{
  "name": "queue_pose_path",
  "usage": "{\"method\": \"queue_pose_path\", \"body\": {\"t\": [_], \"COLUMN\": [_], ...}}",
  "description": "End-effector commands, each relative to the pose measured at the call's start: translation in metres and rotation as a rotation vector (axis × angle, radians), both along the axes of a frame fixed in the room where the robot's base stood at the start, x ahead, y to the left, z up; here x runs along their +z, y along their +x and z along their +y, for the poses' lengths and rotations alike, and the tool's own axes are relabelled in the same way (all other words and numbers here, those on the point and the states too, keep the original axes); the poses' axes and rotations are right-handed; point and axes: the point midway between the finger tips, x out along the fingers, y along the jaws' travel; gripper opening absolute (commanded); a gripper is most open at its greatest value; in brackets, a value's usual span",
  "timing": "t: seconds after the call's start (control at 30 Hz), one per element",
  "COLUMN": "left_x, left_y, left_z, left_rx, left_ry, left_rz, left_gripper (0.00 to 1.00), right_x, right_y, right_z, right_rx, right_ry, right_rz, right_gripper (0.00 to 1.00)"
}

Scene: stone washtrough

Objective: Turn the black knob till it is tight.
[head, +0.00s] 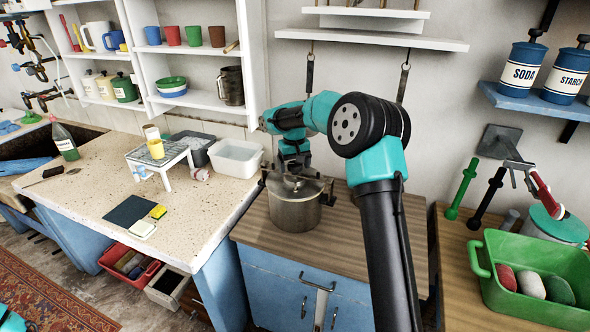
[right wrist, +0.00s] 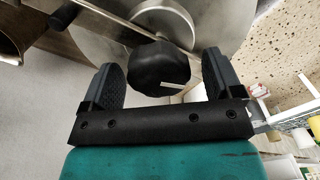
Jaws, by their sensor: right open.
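The black knob (right wrist: 160,72) shows in the right wrist view, round and faceted, with a small pale mark on its edge. It lies between the two fingers of my right gripper (right wrist: 163,82), with a gap on each side. In the head view my right gripper (head: 294,170) points down over the lid of a steel pot (head: 295,213); the knob cannot be made out there. The pot's metal lid (right wrist: 222,30) also shows in the right wrist view. My right gripper is open and holds nothing. My left gripper is out of the picture.
The pot stands on a wooden-topped blue cabinet (head: 345,250). A white tub (head: 236,160) and a small white rack (head: 160,158) are on the stone counter to the left. A green basin (head: 535,275) stands to the right. The cabinet top before the pot is clear.

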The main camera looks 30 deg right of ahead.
Motion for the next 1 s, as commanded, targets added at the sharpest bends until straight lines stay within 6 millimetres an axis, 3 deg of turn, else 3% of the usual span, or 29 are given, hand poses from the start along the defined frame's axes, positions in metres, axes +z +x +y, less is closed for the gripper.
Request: {"method": "queue_pose_path", "body": {"t": [1.0], "left_x": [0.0], "left_y": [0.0], "left_z": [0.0], "left_rx": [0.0], "left_ry": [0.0], "left_rz": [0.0], "left_gripper": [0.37], "right_x": [0.0], "right_y": [0.0], "right_z": [0.0], "right_rx": [0.951], "right_ry": [0.0], "right_rz": [0.0], "right_gripper": [0.85]}}
